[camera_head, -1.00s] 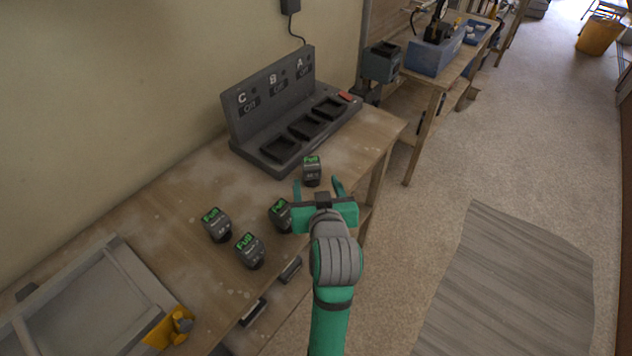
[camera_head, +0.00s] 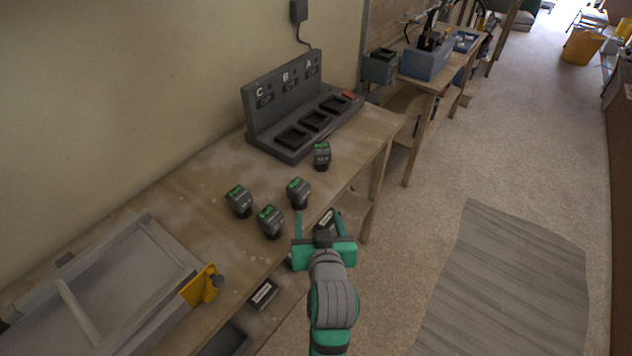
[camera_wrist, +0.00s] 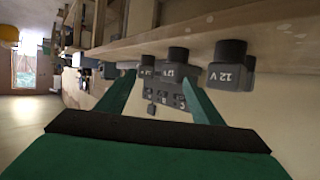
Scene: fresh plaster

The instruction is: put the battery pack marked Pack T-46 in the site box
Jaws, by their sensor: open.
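Several dark battery packs with green "Full" displays stand on the wooden bench: one by the charger (camera_head: 322,156), one nearest my gripper (camera_head: 298,193), one to the left (camera_head: 239,201) and one at the front (camera_head: 271,221). Their names are too small to read, so I cannot tell which is Pack T-46. My gripper (camera_head: 318,218) is open and empty, just off the bench's front edge, apart from the packs. In the wrist view, packs marked 12 V (camera_wrist: 230,76) show beyond the fingers (camera_wrist: 160,82). A blue box (camera_head: 428,62) holding tools stands on the farther bench; I cannot confirm it is the site box.
The charger (camera_head: 262,118) with bays C, B and A, all showing Off, stands against the wall; its bays look empty. Items sit on the shelf below.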

